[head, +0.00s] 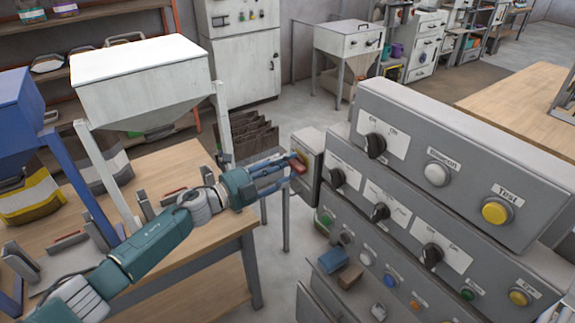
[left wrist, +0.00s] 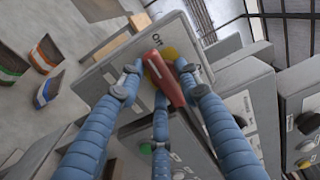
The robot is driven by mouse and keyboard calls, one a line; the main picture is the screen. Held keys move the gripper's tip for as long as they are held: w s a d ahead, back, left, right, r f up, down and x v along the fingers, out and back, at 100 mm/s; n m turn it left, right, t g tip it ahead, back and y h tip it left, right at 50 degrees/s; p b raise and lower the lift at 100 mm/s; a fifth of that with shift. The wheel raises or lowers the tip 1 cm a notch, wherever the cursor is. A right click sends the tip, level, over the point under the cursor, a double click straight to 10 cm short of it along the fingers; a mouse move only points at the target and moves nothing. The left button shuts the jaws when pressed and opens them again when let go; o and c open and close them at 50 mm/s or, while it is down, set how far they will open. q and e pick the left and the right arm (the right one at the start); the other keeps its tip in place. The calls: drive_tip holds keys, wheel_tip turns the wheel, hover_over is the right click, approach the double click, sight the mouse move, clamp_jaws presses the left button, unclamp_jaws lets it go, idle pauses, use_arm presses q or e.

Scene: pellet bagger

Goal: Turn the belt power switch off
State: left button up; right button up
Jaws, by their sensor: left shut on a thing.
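A red switch handle (head: 298,167) on a yellow round base stands on the front of a small grey box (head: 313,150), at the left end of the control panel. In the left wrist view the red handle (left wrist: 166,80) lies aslant over its yellow base. An "Off" label (left wrist: 157,41) shows above it, and another label, partly hidden, is to the right. My left gripper (head: 290,170) has its blue fingers closed around the red handle, also in the left wrist view (left wrist: 158,85). My right gripper is not in view.
The stepped grey panel (head: 450,150) with black knobs and coloured buttons stands close on the right. A wooden table (head: 190,210) with a white hopper (head: 140,75) is under and behind my left arm.

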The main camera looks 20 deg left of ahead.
use_arm(q)
drive_tip(key=shift+a+f, duration=0.1)
drive_tip(key=shift+f, duration=0.1)
drive_tip(key=o, duration=0.9)
drive_tip(key=shift+a, duration=0.1)
drive_tip(key=v, duration=1.2)
drive_tip(key=shift+w, duration=0.1)
